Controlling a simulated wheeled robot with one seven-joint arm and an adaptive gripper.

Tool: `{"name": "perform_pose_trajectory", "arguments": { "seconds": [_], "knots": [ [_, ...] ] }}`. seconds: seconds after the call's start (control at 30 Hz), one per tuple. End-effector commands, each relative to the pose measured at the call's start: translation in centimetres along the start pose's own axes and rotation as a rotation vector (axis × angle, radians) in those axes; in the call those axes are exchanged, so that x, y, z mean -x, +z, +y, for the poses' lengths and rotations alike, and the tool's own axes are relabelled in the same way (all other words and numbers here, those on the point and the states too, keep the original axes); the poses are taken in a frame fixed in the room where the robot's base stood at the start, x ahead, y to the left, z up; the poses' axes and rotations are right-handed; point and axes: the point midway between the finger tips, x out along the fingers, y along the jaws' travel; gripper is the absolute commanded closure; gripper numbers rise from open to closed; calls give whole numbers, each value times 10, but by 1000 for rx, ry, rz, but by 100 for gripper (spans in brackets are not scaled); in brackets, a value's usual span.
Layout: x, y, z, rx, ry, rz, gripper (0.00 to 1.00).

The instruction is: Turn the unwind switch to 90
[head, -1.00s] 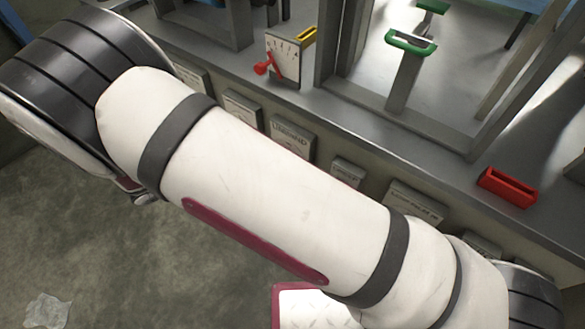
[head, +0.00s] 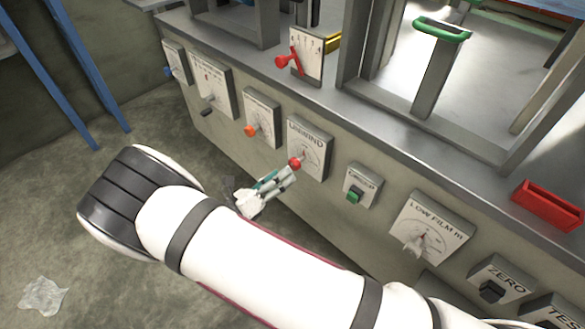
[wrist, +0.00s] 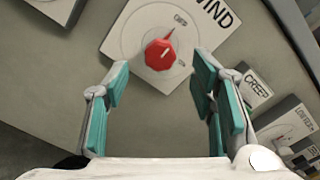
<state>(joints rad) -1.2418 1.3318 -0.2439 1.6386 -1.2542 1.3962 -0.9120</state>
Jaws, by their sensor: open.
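The unwind switch is a red knob (head: 295,163) on a pale plate labelled UNWIND (head: 318,145), on the front of the machine. In the wrist view the red knob (wrist: 160,54) sits on a round dial (wrist: 150,40) with a thin red pointer aimed up and right; the small dial marks are hard to read. My gripper (head: 290,174) is just in front of the knob in the head view. In the wrist view my gripper (wrist: 162,85) is open, its two teal-padded fingers apart on either side below the knob, apparently not touching it.
An orange-knob plate (head: 262,118) is left of the unwind plate. A CREEP plate with a green switch (head: 354,196) and a LOW FILM dial (head: 430,228) are to the right. A red lever (head: 284,62) stands above on the ledge. The floor at left is clear except a crumpled scrap (head: 43,296).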

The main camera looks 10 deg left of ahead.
Motion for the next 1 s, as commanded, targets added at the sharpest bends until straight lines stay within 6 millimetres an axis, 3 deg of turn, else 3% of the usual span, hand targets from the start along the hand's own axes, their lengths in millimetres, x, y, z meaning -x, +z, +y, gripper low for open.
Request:
{"name": "perform_pose_trajectory", "arguments": {
  "seconds": [0.1, 0.3, 0.73, 0.93, 1.0],
  "knots": [
    [-23, -2, 0, 0, -2, 2, 49],
    [-47, -1, 0, 0, -1, 1, 49],
    [-56, 0, 0, 0, 0, 1, 49],
    [-56, 0, 0, 0, 0, 1, 92],
    [-56, 0, 0, 0, 0, 1, 98]
  ]
}}
